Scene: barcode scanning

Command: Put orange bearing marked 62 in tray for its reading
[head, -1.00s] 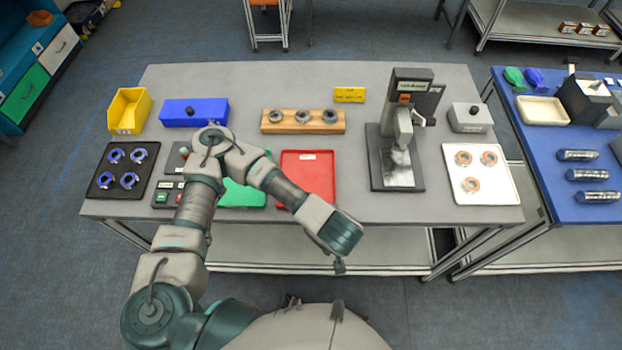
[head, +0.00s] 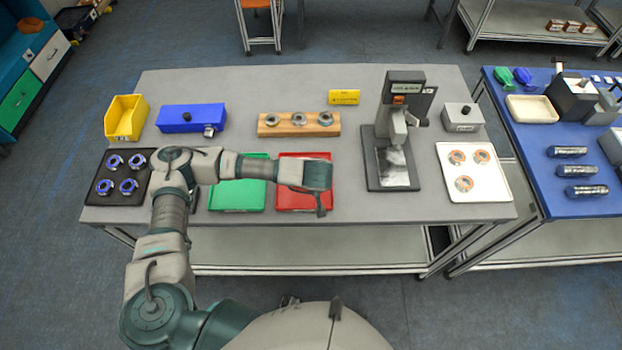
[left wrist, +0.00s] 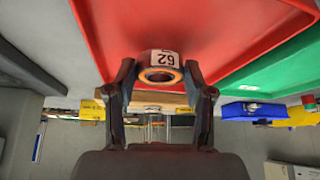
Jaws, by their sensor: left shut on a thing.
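The orange bearing with a white label marked 62 (left wrist: 160,70) sits between the two fingertips of my left gripper (head: 321,208) in the left wrist view. The gripper is shut on it. In the head view the gripper is over the front part of the red tray (head: 303,157), and the bearing cannot be made out there. The red tray (left wrist: 215,25) also fills the top of the left wrist view, with no other bearing seen in it. The green tray (head: 238,197) lies to its left. My right gripper is not in view.
A press-like instrument (head: 403,110) stands right of the red tray; its display is too small to read. A white tray (head: 487,190) holds three orange bearings. A black tray (head: 103,172) holds blue bearings. A wooden block (head: 280,130) with several rings lies behind.

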